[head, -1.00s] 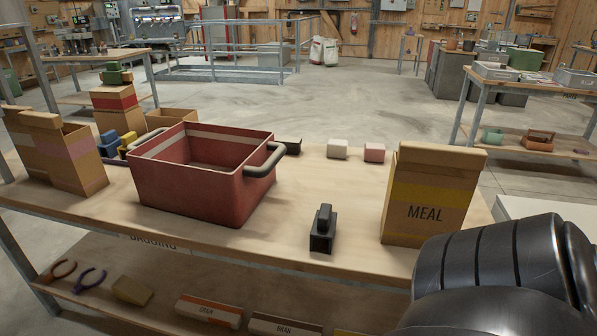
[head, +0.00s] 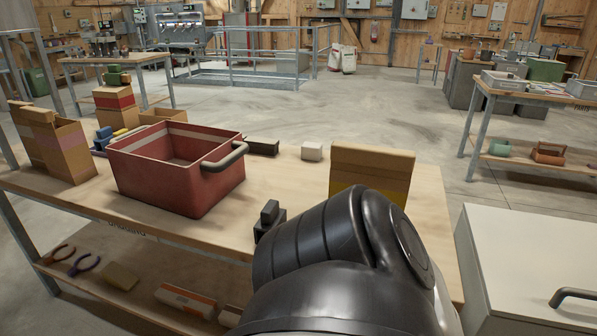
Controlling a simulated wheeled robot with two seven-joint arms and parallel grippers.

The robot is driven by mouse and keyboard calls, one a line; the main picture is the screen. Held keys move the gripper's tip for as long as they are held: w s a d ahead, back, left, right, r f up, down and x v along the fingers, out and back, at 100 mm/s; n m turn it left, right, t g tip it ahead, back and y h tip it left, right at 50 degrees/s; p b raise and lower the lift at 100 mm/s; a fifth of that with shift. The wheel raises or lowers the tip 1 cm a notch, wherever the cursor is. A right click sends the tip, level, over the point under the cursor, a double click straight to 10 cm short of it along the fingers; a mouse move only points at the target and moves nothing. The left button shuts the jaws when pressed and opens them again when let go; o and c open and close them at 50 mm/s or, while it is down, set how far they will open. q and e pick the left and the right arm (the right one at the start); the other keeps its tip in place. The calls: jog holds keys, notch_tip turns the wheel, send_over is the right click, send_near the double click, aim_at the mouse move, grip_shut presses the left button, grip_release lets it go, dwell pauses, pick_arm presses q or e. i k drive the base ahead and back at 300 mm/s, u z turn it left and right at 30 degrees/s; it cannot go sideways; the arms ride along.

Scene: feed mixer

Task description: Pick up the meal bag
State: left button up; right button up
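The meal bag (head: 372,164) is a tan paper bag with a folded top and a yellow band. It stands upright near the right end of the wooden table, and its lower part and label are hidden behind my black arm. That arm reaches up from the bottom of the head view, in front of the bag.
A red bin (head: 180,172) with dark handles stands left of the bag on the table (head: 130,214). Other bags (head: 60,145) stand far left. A white cabinet (head: 530,250) stands right.

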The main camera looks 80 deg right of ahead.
aim_at(389, 170)
jog(key=k, duration=0.75)
jog(key=z, duration=0.85)
